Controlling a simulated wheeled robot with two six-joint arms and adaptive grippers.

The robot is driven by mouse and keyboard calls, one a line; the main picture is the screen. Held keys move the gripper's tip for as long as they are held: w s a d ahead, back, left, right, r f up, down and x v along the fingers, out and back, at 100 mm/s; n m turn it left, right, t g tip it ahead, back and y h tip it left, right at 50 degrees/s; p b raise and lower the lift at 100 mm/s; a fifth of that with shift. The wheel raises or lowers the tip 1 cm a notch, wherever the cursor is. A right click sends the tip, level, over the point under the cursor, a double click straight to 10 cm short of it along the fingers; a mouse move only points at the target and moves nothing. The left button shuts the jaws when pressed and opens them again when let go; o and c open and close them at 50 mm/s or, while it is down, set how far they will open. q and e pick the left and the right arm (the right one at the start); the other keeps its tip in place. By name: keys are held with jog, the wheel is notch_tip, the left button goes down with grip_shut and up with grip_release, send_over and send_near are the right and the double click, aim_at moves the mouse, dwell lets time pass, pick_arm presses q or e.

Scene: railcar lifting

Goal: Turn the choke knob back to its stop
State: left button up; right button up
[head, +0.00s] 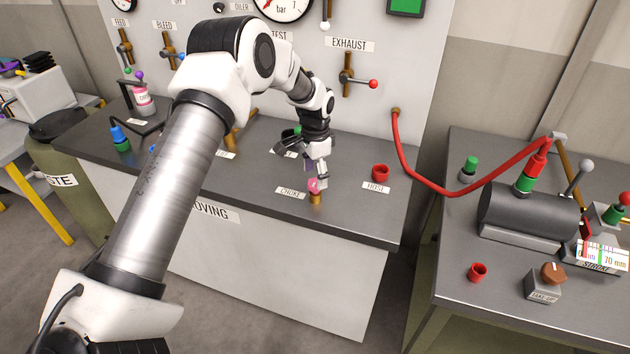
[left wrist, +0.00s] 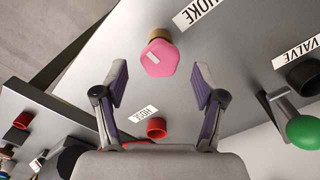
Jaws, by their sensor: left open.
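The choke knob is a pink faceted knob with a pale mark on a brass base. In the left wrist view the choke knob (left wrist: 159,58) lies just beyond my fingertips, centred between them, beside the CHOKE label (left wrist: 200,11). My left gripper (left wrist: 160,80) is open and empty, with one finger on each side of the knob's line. In the head view my left gripper (head: 315,175) points down over the knob (head: 315,187) near the bench's front edge and partly hides it. Whether the fingers touch the knob cannot be told. My right gripper is not in view.
A red cup-like fitting (head: 380,173) by the HOSE label stands right of the knob. A red hose (head: 450,192) runs from the panel to the right-hand table (head: 455,255). A green-ended valve lever (left wrist: 303,131) is near the right finger. The EXHAUST valve (head: 347,81) is on the panel behind.

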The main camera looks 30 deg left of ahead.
aim_at(315, 182)
pick_arm(q)
notch_tip(315, 182, up, 9)
dwell(0.6)
